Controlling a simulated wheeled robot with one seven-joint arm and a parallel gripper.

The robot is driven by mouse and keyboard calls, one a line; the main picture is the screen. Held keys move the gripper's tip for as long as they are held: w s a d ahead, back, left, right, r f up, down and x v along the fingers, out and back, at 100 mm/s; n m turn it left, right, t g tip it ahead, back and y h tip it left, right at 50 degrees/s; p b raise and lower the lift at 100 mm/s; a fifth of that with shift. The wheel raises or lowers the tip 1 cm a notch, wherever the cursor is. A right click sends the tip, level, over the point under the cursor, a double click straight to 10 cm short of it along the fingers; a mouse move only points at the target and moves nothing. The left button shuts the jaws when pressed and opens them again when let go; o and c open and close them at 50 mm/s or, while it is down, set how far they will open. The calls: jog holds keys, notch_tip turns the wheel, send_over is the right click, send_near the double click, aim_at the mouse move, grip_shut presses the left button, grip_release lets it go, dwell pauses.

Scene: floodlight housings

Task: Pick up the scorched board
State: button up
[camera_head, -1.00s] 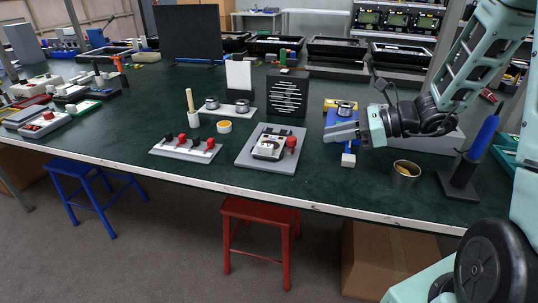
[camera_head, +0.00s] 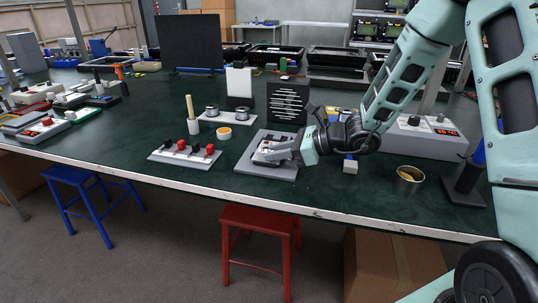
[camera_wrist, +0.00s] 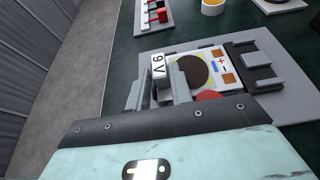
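The scorched board is a pale board with a dark brown round patch (camera_wrist: 197,71), lying on a grey base plate (camera_head: 266,168) on the green bench. A white block marked 9V (camera_wrist: 160,66) stands at the board's left end in the wrist view. My gripper (camera_head: 270,153) is low over the plate, and its fingers hide most of the board in the head view. In the wrist view my gripper (camera_wrist: 159,92) has its fingers apart, close around the 9V block. Whether they touch it cannot be told. A red round knob top (camera_wrist: 209,97) shows beside the right finger.
A switch strip (camera_head: 185,154) with red and black knobs lies left of the plate. A slotted black panel (camera_head: 287,103) stands behind it. An orange-filled cup (camera_head: 224,133) and a metal cup (camera_head: 410,175) stand nearby. The bench's front edge is close.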

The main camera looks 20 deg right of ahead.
jog(key=shift+w+a+f, duration=0.25)
jog(key=shift+w+a, duration=0.15)
jog(key=shift+a, duration=0.05)
grip_shut()
